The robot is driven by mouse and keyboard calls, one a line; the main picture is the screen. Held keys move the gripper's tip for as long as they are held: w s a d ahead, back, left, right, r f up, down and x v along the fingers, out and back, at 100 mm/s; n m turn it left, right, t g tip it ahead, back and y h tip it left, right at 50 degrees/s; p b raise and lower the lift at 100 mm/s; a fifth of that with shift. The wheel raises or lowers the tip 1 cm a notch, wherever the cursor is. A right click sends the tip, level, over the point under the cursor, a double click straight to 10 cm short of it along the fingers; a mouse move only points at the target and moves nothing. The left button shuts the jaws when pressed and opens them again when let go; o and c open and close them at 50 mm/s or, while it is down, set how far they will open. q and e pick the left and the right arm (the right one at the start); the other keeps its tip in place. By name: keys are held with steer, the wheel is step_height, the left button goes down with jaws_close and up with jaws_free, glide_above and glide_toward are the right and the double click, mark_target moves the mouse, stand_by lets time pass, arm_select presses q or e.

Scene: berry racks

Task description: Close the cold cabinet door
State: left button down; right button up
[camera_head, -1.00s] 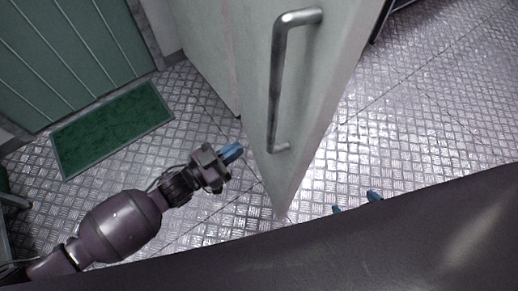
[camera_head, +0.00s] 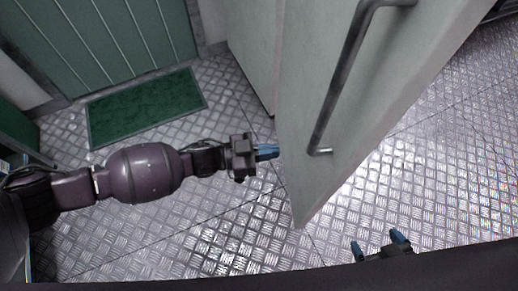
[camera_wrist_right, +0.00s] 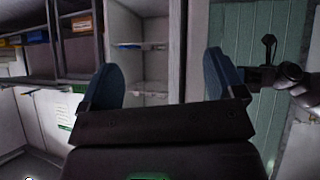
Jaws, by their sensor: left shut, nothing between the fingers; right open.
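The cold cabinet door (camera_head: 303,175) is pale grey and stands open in the head view, jutting out over the floor. A long metal bar handle (camera_head: 340,85) is on its right-hand face. My left gripper (camera_head: 268,152) is shut and empty. Its blue fingertips are beside the door's left face; I cannot tell whether they touch it. My right gripper (camera_head: 377,243) is open and empty, low and to the right of the door, apart from the handle. Its two blue fingers also show in the right wrist view (camera_wrist_right: 162,72).
A green mat (camera_head: 147,105) lies on the metal floor in front of a green panelled door (camera_head: 110,35). The right wrist view shows white shelving (camera_wrist_right: 140,60) and a rack with coloured boxes (camera_wrist_right: 35,38). Floor to the right of the door is clear.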

arm_select(q)
steer(key=d+b, duration=0.1)
steer(key=d, duration=0.7)
steer(key=shift+w+d, duration=0.25)
steer(key=shift+d, duration=0.15)
steer(key=shift+d, duration=0.1)
